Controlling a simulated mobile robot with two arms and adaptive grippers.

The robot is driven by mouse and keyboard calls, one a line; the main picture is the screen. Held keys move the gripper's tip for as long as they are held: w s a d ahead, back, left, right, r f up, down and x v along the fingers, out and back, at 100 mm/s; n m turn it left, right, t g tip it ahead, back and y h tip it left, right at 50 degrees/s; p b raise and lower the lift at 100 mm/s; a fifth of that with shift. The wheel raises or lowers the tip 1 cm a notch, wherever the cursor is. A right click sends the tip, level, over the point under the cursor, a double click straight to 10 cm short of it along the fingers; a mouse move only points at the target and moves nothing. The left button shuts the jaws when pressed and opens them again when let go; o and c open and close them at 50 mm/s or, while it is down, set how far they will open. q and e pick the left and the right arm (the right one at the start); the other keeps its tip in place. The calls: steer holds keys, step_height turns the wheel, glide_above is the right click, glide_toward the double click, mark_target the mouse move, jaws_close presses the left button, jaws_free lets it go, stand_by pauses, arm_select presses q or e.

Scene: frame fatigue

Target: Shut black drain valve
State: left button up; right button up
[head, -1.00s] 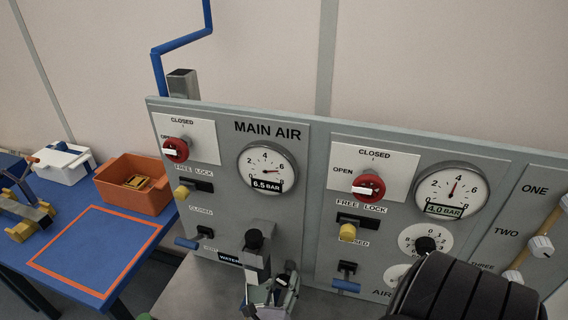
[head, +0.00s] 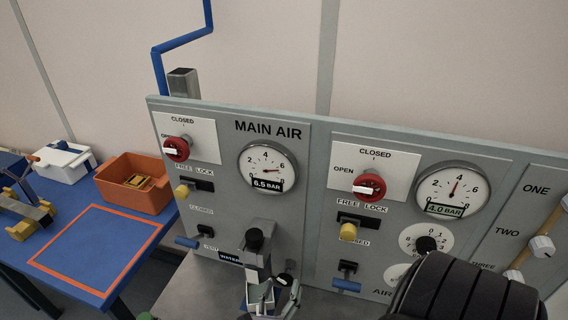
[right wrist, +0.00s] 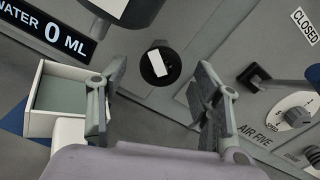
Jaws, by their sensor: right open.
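The black drain valve is a round black knob (right wrist: 160,65) with a white mark. It sits under the water unit on the left panel and also shows small in the head view (head: 284,280). My right gripper (right wrist: 158,92) is open, with one finger on each side of the knob in the right wrist view. I see no contact, and the gap in depth is hard to tell. My left gripper is not in view.
The WATER display (right wrist: 50,30) reads 0 ML. Red knobs (head: 369,187), gauges and blue levers (head: 346,286) stand out from the panel. A blue table (head: 92,250) is at left.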

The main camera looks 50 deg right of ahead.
steer(key=v, duration=0.9)
steer(key=shift+a, duration=0.2)
steer(key=shift+s, duration=0.2)
